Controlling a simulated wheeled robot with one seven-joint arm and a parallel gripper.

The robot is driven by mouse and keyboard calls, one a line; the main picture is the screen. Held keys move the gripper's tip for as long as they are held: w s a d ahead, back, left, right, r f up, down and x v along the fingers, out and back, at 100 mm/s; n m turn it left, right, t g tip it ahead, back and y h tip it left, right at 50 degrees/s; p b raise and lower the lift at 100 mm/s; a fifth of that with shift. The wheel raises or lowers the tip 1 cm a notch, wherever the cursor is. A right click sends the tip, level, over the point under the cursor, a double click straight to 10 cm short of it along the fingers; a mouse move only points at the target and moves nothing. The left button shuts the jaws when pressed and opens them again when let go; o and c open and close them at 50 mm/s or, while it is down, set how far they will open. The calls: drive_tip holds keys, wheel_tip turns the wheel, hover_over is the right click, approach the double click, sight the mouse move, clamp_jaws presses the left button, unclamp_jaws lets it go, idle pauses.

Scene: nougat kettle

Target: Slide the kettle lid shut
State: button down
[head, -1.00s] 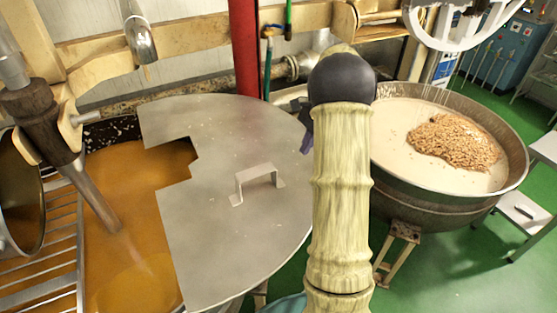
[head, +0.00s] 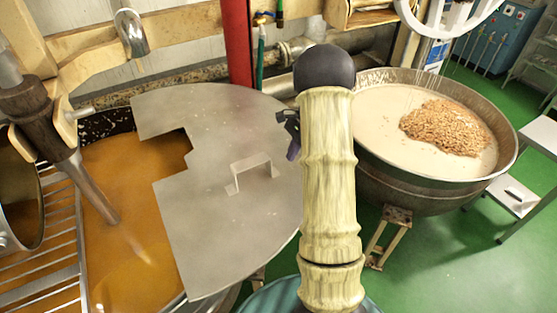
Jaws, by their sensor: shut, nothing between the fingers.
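The kettle lid (head: 215,215) is a flat grey metal plate with a notch cut in its left edge. It lies over the right part of the kettle; the left part is open, showing orange-brown liquid (head: 125,205). A raised metal handle (head: 251,172) stands on the lid. My gripper (head: 290,137) shows only in part, as dark pieces with a purple tip past the lid's right edge. My arm hides the rest. It is shut and empty, to the right of the handle and apart from it.
A wooden-and-metal stirrer (head: 85,180) dips into the liquid at left, beside a metal grate (head: 50,260). A wide pan (head: 430,200) with white mass and nuts stands at right. A red post (head: 238,45) rises behind the lid. Green floor at lower right is clear.

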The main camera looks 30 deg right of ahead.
sight(272, 177)
drive_tip(key=x, duration=0.1)
drive_tip(key=p+x, duration=0.1)
drive_tip(key=shift+s+a+f, duration=0.1)
drive_tip(key=shift+a+f, duration=0.05)
drive_tip(key=shift+a, duration=0.25)
drive_tip(key=a+p, duration=0.2)
drive_tip(key=a, duration=0.1)
drive_tip(key=shift+a, duration=0.25)
drive_tip(key=shift+d+f, duration=0.1)
drive_tip(key=shift+f, duration=0.05)
